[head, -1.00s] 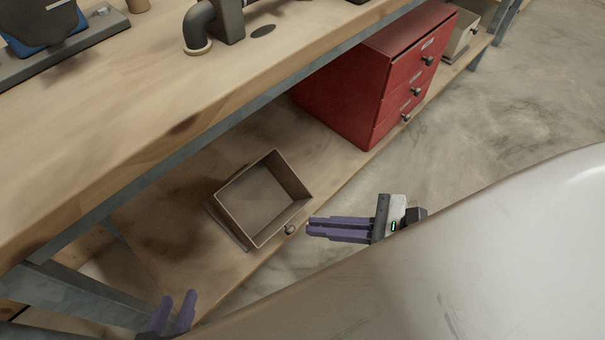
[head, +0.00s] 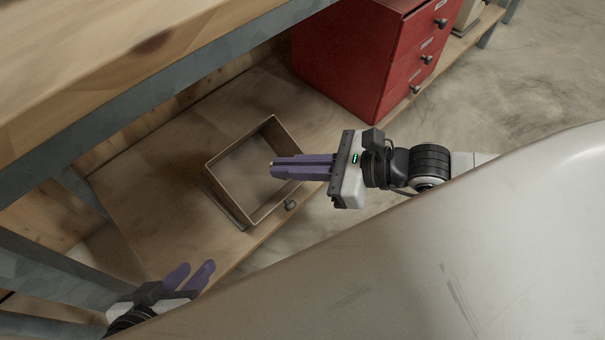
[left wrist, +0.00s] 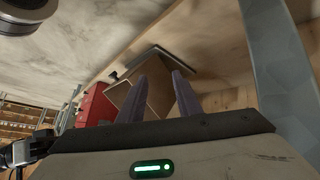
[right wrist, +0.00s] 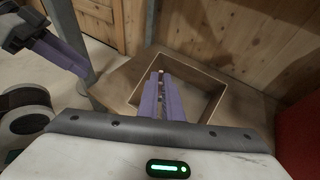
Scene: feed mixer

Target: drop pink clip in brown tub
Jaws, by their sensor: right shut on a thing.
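The brown tub (head: 286,146) is an open, square-rimmed box on the low wooden shelf; it also shows in the right wrist view (right wrist: 209,98) and, partly, in the left wrist view (left wrist: 134,99). My right gripper (head: 273,168) reaches in from the right, its purple fingertips over the tub's opening, close together. In the right wrist view its fingers (right wrist: 160,78) point into the tub. The pink clip is between these fingers, almost wholly hidden by them; its colour cannot be made out. My left gripper (head: 190,270) is open and empty, low at the left, apart from the tub.
A red drawer cabinet (head: 345,60) stands on the shelf behind the tub. The wooden bench top (head: 110,65) overhangs the shelf at upper left. A metal leg (head: 60,270) stands at the left. A dark round knob (head: 290,204) sits at the tub's front.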

